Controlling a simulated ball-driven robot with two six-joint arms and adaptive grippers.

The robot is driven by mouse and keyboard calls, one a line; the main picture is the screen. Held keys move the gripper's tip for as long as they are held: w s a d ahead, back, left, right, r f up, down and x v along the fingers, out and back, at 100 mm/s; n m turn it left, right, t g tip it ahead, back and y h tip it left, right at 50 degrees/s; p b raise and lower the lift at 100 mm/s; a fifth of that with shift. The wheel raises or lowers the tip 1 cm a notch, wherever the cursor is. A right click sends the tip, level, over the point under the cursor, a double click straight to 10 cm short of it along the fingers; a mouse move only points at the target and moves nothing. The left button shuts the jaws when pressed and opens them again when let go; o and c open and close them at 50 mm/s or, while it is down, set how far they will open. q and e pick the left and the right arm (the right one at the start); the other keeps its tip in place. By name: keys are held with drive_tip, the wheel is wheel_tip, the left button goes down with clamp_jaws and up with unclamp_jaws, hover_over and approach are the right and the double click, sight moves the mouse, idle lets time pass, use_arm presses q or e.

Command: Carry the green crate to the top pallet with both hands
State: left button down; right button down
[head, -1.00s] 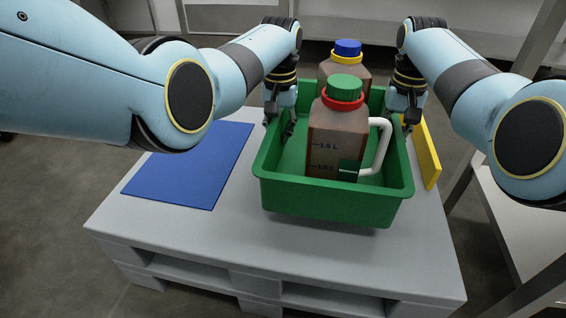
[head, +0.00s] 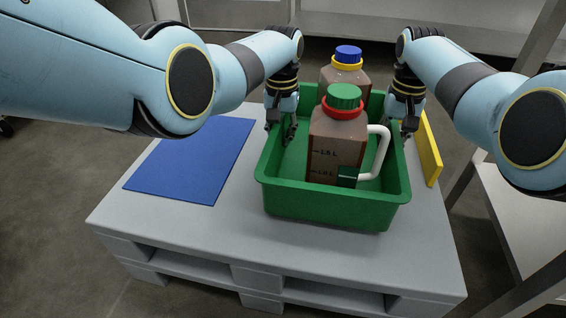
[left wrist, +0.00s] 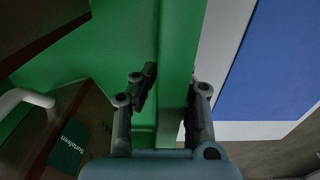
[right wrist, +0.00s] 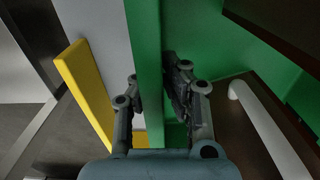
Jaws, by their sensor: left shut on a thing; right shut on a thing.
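The green crate (head: 330,205) is over the grey pallet (head: 200,240) in the head view, with two brown jugs inside. The front jug (head: 335,150) has a green cap, red collar and white handle; the rear jug (head: 345,72) has a blue cap and yellow collar. My left gripper (head: 280,130) is shut on the crate's left wall, which also shows between its fingers in the left wrist view (left wrist: 178,70). My right gripper (head: 406,125) is shut on the right wall, seen between its fingers in the right wrist view (right wrist: 146,60). I cannot tell whether the crate touches the pallet.
A flat blue panel (head: 190,160) lies on the pallet left of the crate. A yellow panel (head: 429,150) is close to the crate's right side. A grey rack with a shelf (head: 525,220) stands at the right. The pallet's front strip is bare.

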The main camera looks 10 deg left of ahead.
use_arm(q)
drive_tip(key=shift+w+f, duration=0.25)
drive_tip(key=shift+f, duration=0.3)
use_arm(e)
drive_tip(key=shift+w+f, duration=0.2)
drive_tip(key=shift+f, duration=0.35)
use_arm(q)
drive_tip(key=c, duration=1.8)
unclamp_jaws()
drive_tip(key=shift+s+f, duration=0.2)
use_arm(e)
drive_tip(key=c, duration=1.8)
unclamp_jaws()
drive_tip(key=shift+s+f, duration=0.2)
use_arm(q)
drive_tip(key=shift+o, duration=1.1)
drive_tip(key=shift+r, duration=0.1)
use_arm(e)
drive_tip(key=shift+o, duration=1.1)
drive_tip(key=shift+r, duration=0.1)
use_arm(q)
drive_tip(key=shift+o, duration=0.5)
use_arm(e)
drive_tip(key=shift+o, duration=0.5)
